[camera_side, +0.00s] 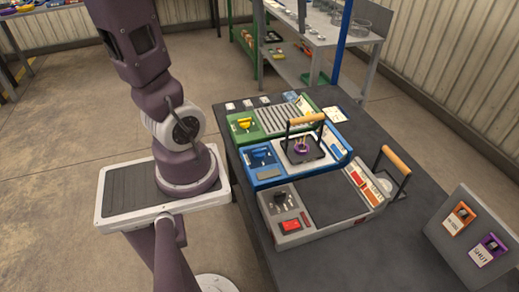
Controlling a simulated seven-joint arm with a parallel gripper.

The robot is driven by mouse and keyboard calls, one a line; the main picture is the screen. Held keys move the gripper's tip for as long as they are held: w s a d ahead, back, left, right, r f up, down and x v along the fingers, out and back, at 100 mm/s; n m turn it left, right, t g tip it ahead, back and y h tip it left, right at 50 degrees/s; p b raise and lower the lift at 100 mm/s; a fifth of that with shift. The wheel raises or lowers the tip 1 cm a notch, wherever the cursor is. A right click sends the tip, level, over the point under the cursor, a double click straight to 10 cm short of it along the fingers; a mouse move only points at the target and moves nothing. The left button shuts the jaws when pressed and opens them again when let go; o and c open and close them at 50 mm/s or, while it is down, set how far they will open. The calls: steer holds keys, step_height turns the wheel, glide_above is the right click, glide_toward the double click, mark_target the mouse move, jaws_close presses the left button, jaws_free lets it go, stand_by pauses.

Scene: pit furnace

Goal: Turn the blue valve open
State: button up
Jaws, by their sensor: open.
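A blue unit (268,182) stands on the dark table, between a green unit and a grey one. A small dark-blue knob (260,156) on the left part of its top looks like the blue valve. It is too small to tell how far it is turned. To the right of the knob, a dark plate with a purple round part (302,148) sits under a wooden-grip handle (306,118). My gripper is out of view; my arm rises out of the top left of the picture. Nothing of mine touches the blue unit.
The green unit (247,136) with a yellow knob (244,123) is behind. The grey unit (284,222) with a red part (290,226) is in front. A second wooden-grip handle (396,160) rises at right. A tilted panel (460,232) stands at the table's right. Shelves are behind.

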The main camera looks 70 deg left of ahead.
mark_target(259, 150)
steer(key=a+f+n+g+h, duration=0.1)
steer(key=a+f+n+g, duration=0.15)
steer(key=a+n, duration=0.8)
steer(key=f, duration=1.4)
steer(key=a+f+m, duration=0.1)
steer(key=f, duration=1.3)
steer(key=f+m, duration=0.1)
steer(key=f, duration=1.3)
steer(key=shift+s+a+f+m+t, duration=0.1)
steer(key=shift+s+a+m+t, duration=0.05)
steer(key=shift+a+m+t, duration=0.15)
steer(key=c, duration=1.1)
